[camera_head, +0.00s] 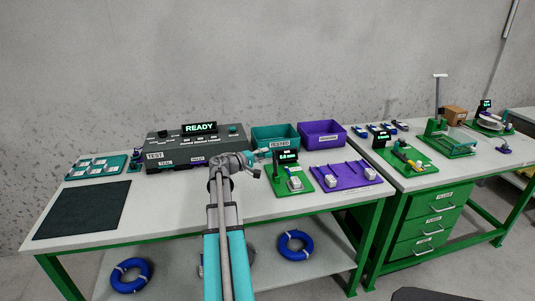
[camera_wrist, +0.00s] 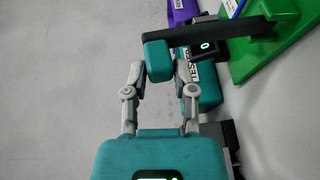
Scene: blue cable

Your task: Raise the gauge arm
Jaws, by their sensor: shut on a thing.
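The gauge is a green stand (camera_head: 291,181) with a small dark display (camera_head: 286,157) in the head view. In the wrist view its green base (camera_wrist: 262,55) is at the upper right, beside the display (camera_wrist: 206,46), which reads 0. The gauge arm (camera_wrist: 220,32) is a dark bar running left from the stand to a teal end block (camera_wrist: 157,61). My gripper (camera_wrist: 159,72) is shut on that block, one finger on each side. In the head view my gripper (camera_head: 257,160) is just left of the gauge, and the grip itself is too small to make out.
A teal bin (camera_head: 275,136) and a purple bin (camera_head: 322,134) stand behind the gauge. A purple fixture (camera_head: 345,176) is close on its right. A dark tester (camera_head: 195,150) reading READY is behind my arm to the left. A dark mat (camera_head: 83,209) lies at far left.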

